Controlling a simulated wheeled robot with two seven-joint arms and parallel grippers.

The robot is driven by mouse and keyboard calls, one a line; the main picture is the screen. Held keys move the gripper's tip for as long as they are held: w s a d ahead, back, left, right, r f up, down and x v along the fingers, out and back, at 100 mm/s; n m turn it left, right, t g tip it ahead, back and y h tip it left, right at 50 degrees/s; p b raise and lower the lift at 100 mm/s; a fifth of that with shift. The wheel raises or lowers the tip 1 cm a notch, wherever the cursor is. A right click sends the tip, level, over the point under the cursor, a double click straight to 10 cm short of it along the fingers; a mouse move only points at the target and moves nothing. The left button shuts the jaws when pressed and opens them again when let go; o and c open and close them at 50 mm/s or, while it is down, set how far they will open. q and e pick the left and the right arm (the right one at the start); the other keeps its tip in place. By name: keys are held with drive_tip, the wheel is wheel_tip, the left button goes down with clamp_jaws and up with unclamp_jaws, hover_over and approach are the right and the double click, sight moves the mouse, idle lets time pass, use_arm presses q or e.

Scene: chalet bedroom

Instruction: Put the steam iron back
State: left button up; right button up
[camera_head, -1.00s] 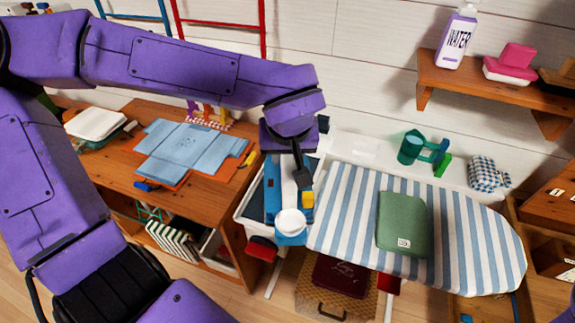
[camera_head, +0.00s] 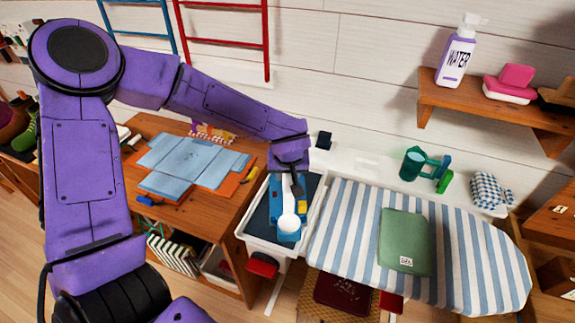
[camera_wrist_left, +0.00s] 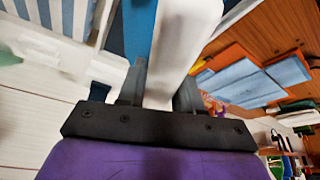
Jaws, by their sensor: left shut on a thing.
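The steam iron (camera_head: 278,190) is blue with a white round part at its near end and a small yellow part. My left gripper (camera_head: 297,181) is shut on it from above. In the left wrist view the gripper (camera_wrist_left: 160,95) has its fingers on a white part, likely the handle (camera_wrist_left: 180,45), with a blue strip beside it. The iron appears over the white tray with a dark inside (camera_head: 246,237), left of the striped ironing board (camera_head: 345,225). I cannot tell whether it touches the tray floor. My right gripper is not in view.
A folded green cloth (camera_head: 404,240) lies on the board. A teal jug (camera_head: 412,164) and a checked bundle (camera_head: 488,188) stand behind it. A wooden desk (camera_head: 222,207) with folded blue cloths (camera_head: 190,160) is at left.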

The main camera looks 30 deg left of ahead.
use_arm(q)
drive_tip(key=shift+f, duration=0.1)
idle(0.3)
drive_tip(key=shift+f, duration=0.25)
drive_tip(key=o, duration=1.1)
drive_tip(key=shift+s, duration=0.1)
drive_tip(key=shift+d, duration=0.1)
drive_tip(key=shift+r, duration=0.4)
drive_tip(key=v, duration=1.2)
drive_tip(key=shift+r, duration=0.1)
